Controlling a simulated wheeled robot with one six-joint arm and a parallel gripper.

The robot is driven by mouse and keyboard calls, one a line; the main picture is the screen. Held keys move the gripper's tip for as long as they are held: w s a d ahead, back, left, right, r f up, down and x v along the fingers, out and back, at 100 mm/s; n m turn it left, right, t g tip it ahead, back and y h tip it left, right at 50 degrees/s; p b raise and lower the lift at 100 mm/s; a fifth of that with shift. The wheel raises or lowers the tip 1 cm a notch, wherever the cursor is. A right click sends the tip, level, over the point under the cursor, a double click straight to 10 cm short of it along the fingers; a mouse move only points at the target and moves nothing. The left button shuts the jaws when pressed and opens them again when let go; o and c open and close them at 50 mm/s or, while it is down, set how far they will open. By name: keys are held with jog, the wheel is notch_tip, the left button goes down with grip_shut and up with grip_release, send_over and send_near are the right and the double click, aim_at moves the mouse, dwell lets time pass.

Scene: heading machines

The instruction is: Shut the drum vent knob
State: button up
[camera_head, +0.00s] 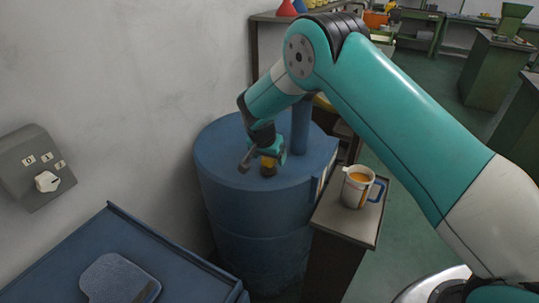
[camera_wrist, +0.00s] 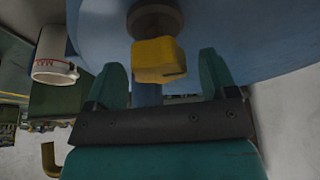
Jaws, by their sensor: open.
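The drum vent knob is yellow and sits on a round dark base on the blue drum (camera_head: 222,165). In the wrist view the yellow knob (camera_wrist: 155,60) lies between the fingers of my gripper (camera_wrist: 163,68), with a gap on each side. My gripper is open, low over the drum's lid, and does not visibly grip the knob. The drum (camera_wrist: 240,25) fills the top of the wrist view.
A white mug with a blue handle (camera_head: 356,188) stands on a small stand (camera_head: 343,222) right of the drum. A grey wall box with a white knob (camera_head: 47,181) is at left, above a blue cabinet (camera_head: 160,250). A pipe rises from the drum.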

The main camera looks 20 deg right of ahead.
jog(key=c, duration=0.9)
jog(key=shift+f+m+h+b, duration=0.2)
jog(key=shift+m+h+b, duration=0.1)
jog(key=shift+m+b, duration=0.4)
jog(key=shift+r, duration=0.15)
jog(key=o, duration=0.9)
jog(key=shift+r, duration=0.1)
jog(key=b+v, duration=0.2)
jog(key=v, duration=1.5)
jog(key=shift+w+r+g+b, duration=0.25)
jog(key=shift+r+g+b, duration=0.05)
jog(key=shift+b, duration=0.1)
